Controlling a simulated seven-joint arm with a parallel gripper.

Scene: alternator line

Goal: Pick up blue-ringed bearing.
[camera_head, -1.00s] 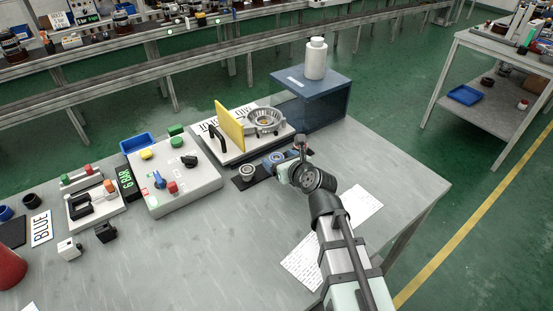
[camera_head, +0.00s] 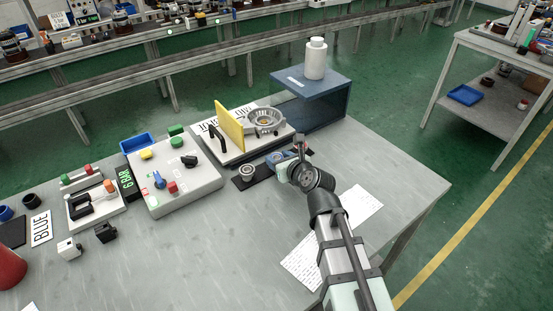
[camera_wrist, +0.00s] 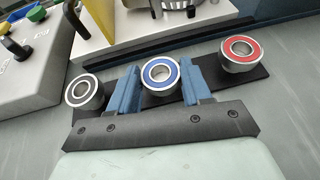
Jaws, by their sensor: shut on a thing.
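The blue-ringed bearing (camera_wrist: 161,74) stands in the middle of a black mat in the wrist view, between a plain grey bearing on the left and a red-ringed bearing on the right. My gripper (camera_wrist: 157,90) has its two blue fingers closed on either side of the blue-ringed bearing. In the head view my gripper (camera_head: 282,158) is low over the mat, and my wrist hides most of what it holds. The grey bearing (camera_wrist: 84,91) and the red-ringed bearing (camera_wrist: 241,51) stand just outside the fingers.
The black mat (camera_head: 262,173) lies in front of a fixture with a yellow plate (camera_head: 230,125). A blue stand (camera_head: 318,92) with a white bottle is behind. A control box (camera_head: 190,185) is on the left. The table's right side is clear except for paper sheets.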

